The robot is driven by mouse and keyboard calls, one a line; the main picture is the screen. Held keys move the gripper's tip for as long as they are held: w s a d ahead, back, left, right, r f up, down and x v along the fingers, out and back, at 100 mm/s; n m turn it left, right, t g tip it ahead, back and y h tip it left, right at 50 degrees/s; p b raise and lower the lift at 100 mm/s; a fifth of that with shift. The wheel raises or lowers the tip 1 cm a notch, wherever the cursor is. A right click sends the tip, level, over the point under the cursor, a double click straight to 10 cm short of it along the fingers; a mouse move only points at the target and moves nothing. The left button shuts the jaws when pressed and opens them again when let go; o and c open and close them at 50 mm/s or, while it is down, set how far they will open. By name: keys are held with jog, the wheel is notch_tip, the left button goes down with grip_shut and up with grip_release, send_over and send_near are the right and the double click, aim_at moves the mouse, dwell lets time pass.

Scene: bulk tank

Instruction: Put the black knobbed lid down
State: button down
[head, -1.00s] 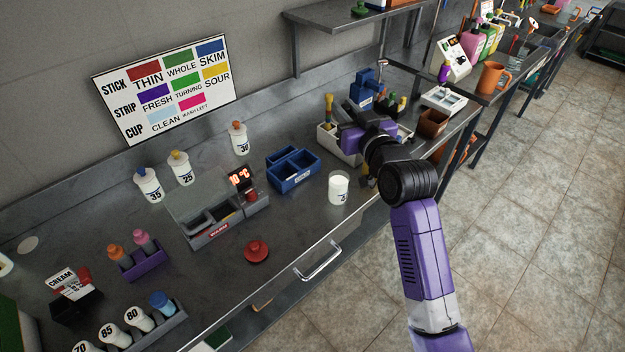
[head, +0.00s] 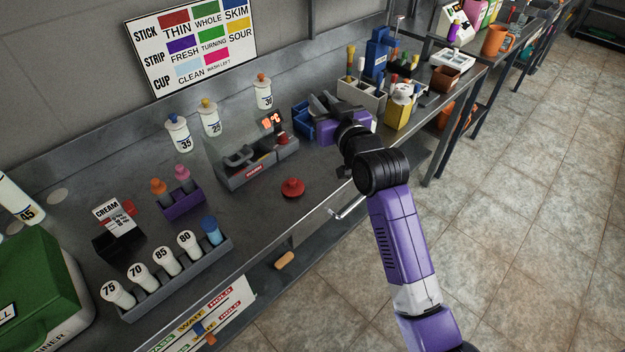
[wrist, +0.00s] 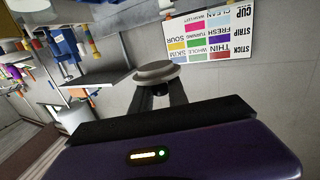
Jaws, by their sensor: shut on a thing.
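In the wrist view, my gripper (wrist: 158,98) is shut on a dark grey, round lid (wrist: 157,72), the black knobbed lid. The lid's disc lies beyond the fingertips, with its knob between them. In the head view, my gripper (head: 322,104) is above the counter (head: 245,215), in front of the blue divided bin (head: 301,122). There the lid is hard to tell apart from the dark fingers. The lid appears held clear of the counter.
A red knobbed lid (head: 292,188) lies near the counter's front edge. A grey tester (head: 250,168) stands left of my gripper, and a white caddy (head: 362,94) and yellow container (head: 400,108) stand right. Bare counter lies around the red lid.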

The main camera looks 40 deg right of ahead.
jog(key=b, duration=0.1)
send_over(320, 172)
notch_tip(320, 172, down, 15)
jog(key=shift+f, duration=0.2)
jog(key=shift+f+b, duration=1.3)
jog(key=shift+f, duration=0.9)
jog(key=shift+f, duration=0.15)
jog(key=c, duration=1.3)
grip_release()
